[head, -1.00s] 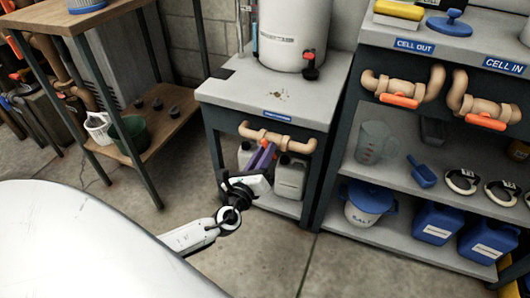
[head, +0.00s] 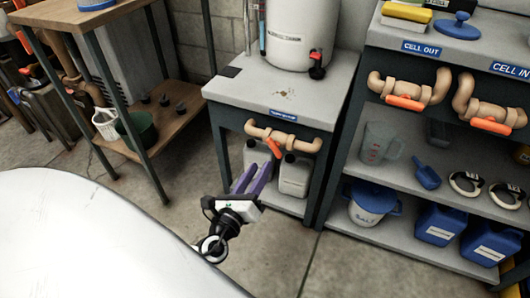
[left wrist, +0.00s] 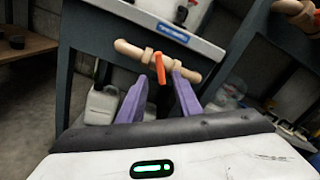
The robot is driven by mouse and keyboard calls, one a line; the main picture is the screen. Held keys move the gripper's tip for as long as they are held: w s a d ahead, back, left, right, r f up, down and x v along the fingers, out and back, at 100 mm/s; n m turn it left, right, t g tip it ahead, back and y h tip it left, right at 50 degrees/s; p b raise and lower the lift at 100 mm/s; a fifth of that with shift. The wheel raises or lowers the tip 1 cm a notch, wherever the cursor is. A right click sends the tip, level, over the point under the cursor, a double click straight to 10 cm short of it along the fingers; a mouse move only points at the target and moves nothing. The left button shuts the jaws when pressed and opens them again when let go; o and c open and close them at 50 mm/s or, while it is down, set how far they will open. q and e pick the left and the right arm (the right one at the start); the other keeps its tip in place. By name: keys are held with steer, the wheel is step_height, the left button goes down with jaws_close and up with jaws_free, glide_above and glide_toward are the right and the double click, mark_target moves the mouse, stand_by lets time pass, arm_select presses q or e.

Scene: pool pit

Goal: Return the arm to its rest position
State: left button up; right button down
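My left gripper (head: 252,178) is in front of the small stand in the head view, with two purple fingers pointing up toward the pipe. The fingers are apart with nothing visible between them. In the left wrist view the purple fingers (left wrist: 155,98) stand on either side of the orange valve handle (left wrist: 160,68), which lies beyond them. In the head view the orange handle (head: 273,147) hangs down from the tan pipe (head: 284,138), just above and right of the fingertips, apart from them as far as I can tell. My right gripper is not in view.
A white tank (head: 300,35) stands on the stand's grey top (head: 235,90). Pale jugs (head: 295,176) sit on its lower shelf, close behind my gripper. A shelf unit (head: 405,180) is at the right and a wooden table (head: 75,18) at the left. Bare floor lies in front.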

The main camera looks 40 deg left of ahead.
arm_select(q)
steer(key=shift+v, duration=0.85)
